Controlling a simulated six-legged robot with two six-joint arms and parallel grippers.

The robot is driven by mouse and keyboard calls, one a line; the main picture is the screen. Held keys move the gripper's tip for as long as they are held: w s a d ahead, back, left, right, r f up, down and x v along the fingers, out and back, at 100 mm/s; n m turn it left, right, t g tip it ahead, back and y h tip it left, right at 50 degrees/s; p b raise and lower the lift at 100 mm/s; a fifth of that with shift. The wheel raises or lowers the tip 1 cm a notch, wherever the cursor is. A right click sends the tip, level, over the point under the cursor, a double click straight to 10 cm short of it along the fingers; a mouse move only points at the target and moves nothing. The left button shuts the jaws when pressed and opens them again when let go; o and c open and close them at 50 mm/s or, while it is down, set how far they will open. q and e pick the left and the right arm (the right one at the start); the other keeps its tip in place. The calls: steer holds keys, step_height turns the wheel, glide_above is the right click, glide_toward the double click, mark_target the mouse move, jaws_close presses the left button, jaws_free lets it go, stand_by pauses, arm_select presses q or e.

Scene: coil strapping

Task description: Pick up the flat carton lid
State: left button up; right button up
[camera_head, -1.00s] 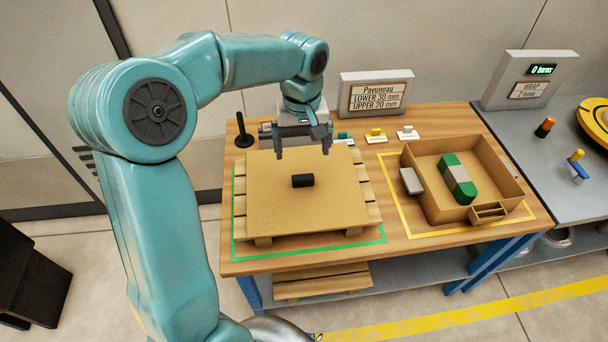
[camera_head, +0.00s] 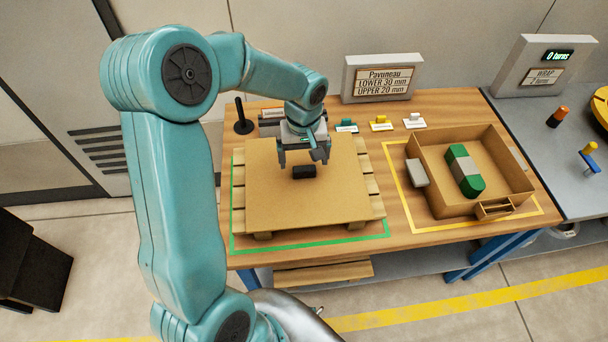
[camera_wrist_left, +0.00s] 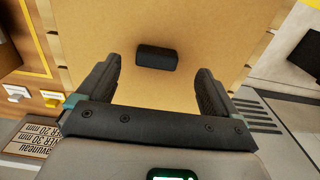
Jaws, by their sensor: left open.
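The flat carton lid (camera_head: 270,205) is a tan square sheet lying on a wooden pallet (camera_head: 376,206) on the workbench. A small black block-shaped handle (camera_head: 304,172) sits on its top near the middle. My left gripper (camera_head: 303,160) is open and above the lid, close to the handle and slightly behind it in the head view. In the left wrist view the handle (camera_wrist_left: 156,58) lies ahead of the two open fingers (camera_wrist_left: 157,88), roughly centred between them, with nothing held. My right gripper is not in view.
An open carton (camera_head: 425,206) with a green and grey object (camera_head: 464,172) inside stands to the right in a yellow outline. A black post (camera_head: 243,120), small coloured pieces and a sign (camera_head: 384,78) stand along the back. A grey bench (camera_head: 560,150) adjoins on the right.

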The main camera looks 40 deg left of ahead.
mark_target(305, 170)
arm_select(q)
steer(key=f, duration=0.5)
steer(key=shift+w+a+f+p, duration=0.1)
steer(key=shift+w+f+p, duration=0.15)
steer(key=shift+f+p, duration=0.15)
steer(key=shift+r, duration=0.1)
steer(key=c, duration=1.1)
